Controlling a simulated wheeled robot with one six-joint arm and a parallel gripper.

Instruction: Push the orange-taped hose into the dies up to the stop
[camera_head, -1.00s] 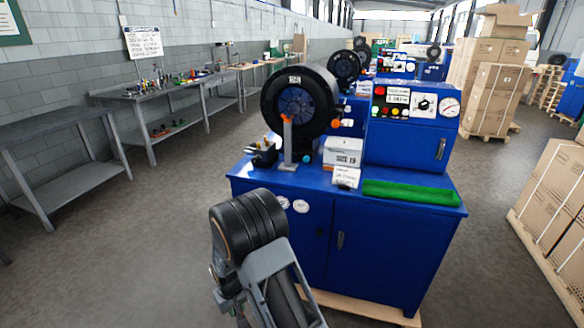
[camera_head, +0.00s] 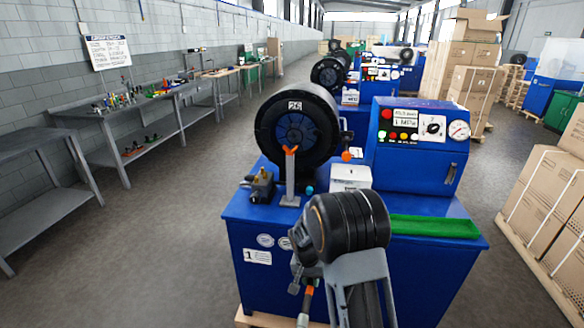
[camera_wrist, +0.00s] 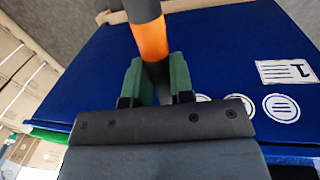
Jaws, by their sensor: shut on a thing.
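The orange-taped hose (camera_wrist: 151,40) is between the green pads of my gripper (camera_wrist: 157,75), which is shut on it just beside the orange band. In the head view the hose (camera_head: 304,316) hangs low in front of the blue cabinet, its orange band by my gripper (camera_head: 308,283). The dies (camera_head: 298,131) are a blue ring inside the round black crimper head (camera_head: 264,132), marked 26. The hose is apart from the dies, below and in front of them. The stop cannot be made out.
A grey post with an orange V-shaped top (camera_head: 290,178) stands before the dies. A brass-and-black fitting (camera_head: 261,186), a white box (camera_head: 351,177) and a green cloth (camera_head: 434,227) lie on the blue cabinet (camera_head: 240,207). Cartons (camera_head: 548,200) stand right; floor at left is clear.

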